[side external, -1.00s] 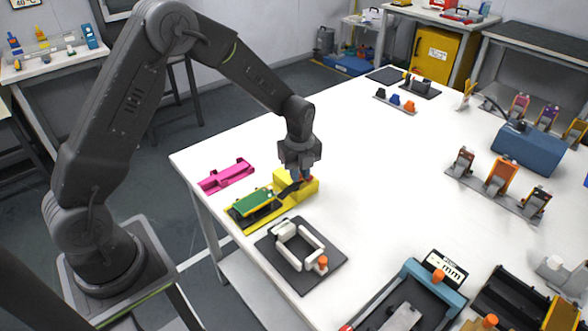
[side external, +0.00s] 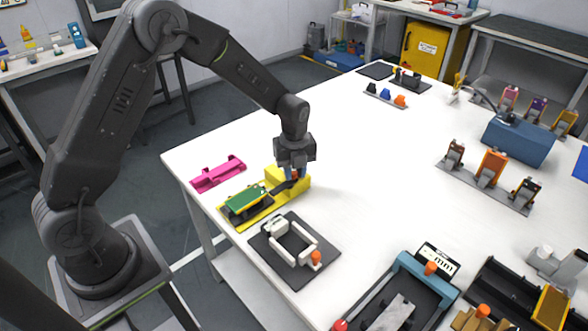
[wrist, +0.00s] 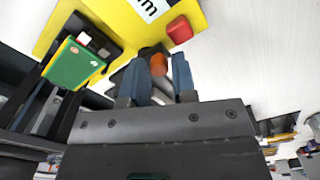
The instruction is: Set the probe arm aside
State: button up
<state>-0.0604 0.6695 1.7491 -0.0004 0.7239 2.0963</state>
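The yellow fixture (side external: 243,222) sits near the table's left edge, with a green plate (side external: 246,200) on it. It also shows in the wrist view (wrist: 112,18), with a red button (wrist: 180,28) and part of a white label on top. The dark probe arm (side external: 284,188) lies low by the fixture's raised block. Its orange knob (wrist: 158,65) is between my gripper's two blue fingers. My gripper (side external: 293,172) points down at the knob. A thin gap seems to show beside the knob, so I cannot tell whether the fingers press on it.
A pink tray (side external: 219,175) lies left of the fixture. A dark plate with a white frame and orange knob (side external: 316,258) lies in front. Instruments crowd the front right, and small clamps stand at right. The middle of the table is clear.

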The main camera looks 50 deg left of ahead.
aim_at(294, 173)
jog(key=o, duration=0.3)
notch_tip(294, 173, up, 14)
dwell(0.6)
jog(key=s+d+r+n+t, duration=0.2)
jog(key=s+r+n+t, duration=0.1)
jog(key=s+r+n, duration=0.7)
jog(key=s+n+t, duration=0.2)
jog(key=s+n, duration=1.1)
jog(key=s, duration=0.2)
jog(key=shift+s+d+f+t, duration=0.15)
jog(key=shift+d+f+t, duration=0.15)
jog(key=shift+d+f, duration=0.1)
